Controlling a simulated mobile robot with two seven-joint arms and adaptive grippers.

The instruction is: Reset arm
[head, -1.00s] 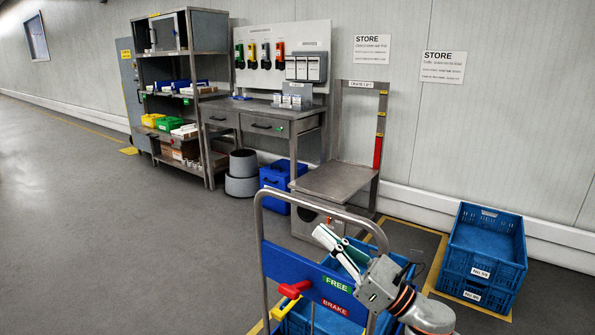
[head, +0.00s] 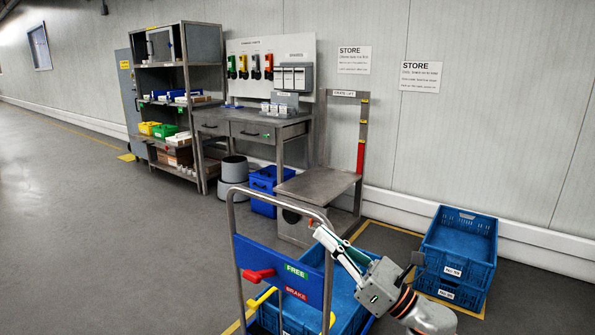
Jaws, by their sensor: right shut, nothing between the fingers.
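My right gripper (head: 323,233) comes in from the lower right, its fingers pointing up and to the left. It is shut and empty. It shows in front of a blue crate (head: 345,312) that appears to sit on the trolley, and partly hides it. Whether it touches the crate cannot be told. The trolley's grey handle frame (head: 236,240) stands just left of the gripper, with a blue panel (head: 262,257) marked FREE and BRAKE and a red lever (head: 258,275). My left gripper is not in view.
Two stacked blue crates (head: 458,250) stand on the right by the wall. A crate lift (head: 318,187) stands behind the trolley. A workbench (head: 250,121) and a shelf rack (head: 170,100) line the wall. The floor (head: 90,220) at left is clear.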

